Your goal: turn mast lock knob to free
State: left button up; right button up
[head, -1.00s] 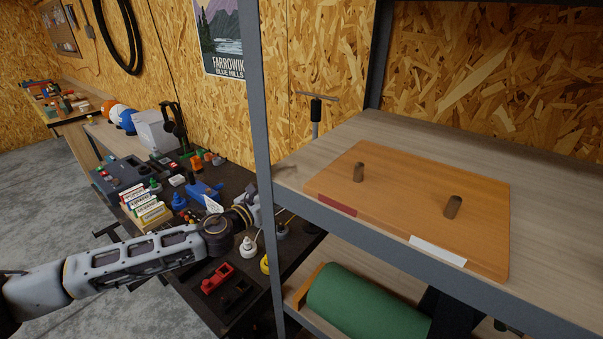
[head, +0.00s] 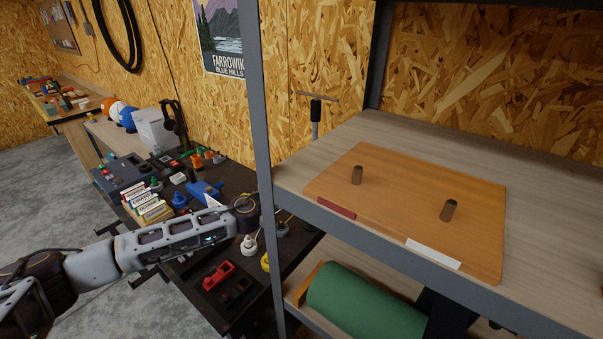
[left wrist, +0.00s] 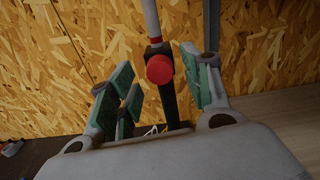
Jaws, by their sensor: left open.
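The red round knob (left wrist: 160,69) is on a dark clamp part of an upright mast (left wrist: 153,22) in the left wrist view. The mast is pale above and dark below, with a red band above the knob. My left gripper (left wrist: 158,64) is open, with green-padded fingers to the left and right of the knob. The knob appears between them, with a visible gap on each side and no contact seen. My right gripper is not in view.
A grey shelf post (head: 262,150) stands close to my left wrist. The shelf holds a wooden board (head: 400,205) with two pegs; a green roll (head: 365,305) lies below. A T-topped upright (head: 316,110) stands behind the shelf. The bench (head: 205,270) is crowded with small parts.

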pick_arm(q)
jog(key=shift+w+d, duration=0.15)
jog(key=shift+w, duration=0.1)
jog(key=c, duration=1)
jog(key=shift+c, duration=0.2)
jog(key=shift+n, duration=0.3)
jog(key=shift+d+n+p, duration=0.1)
jog(key=shift+n+p, duration=1.3)
jog(key=shift+n, duration=6.7)
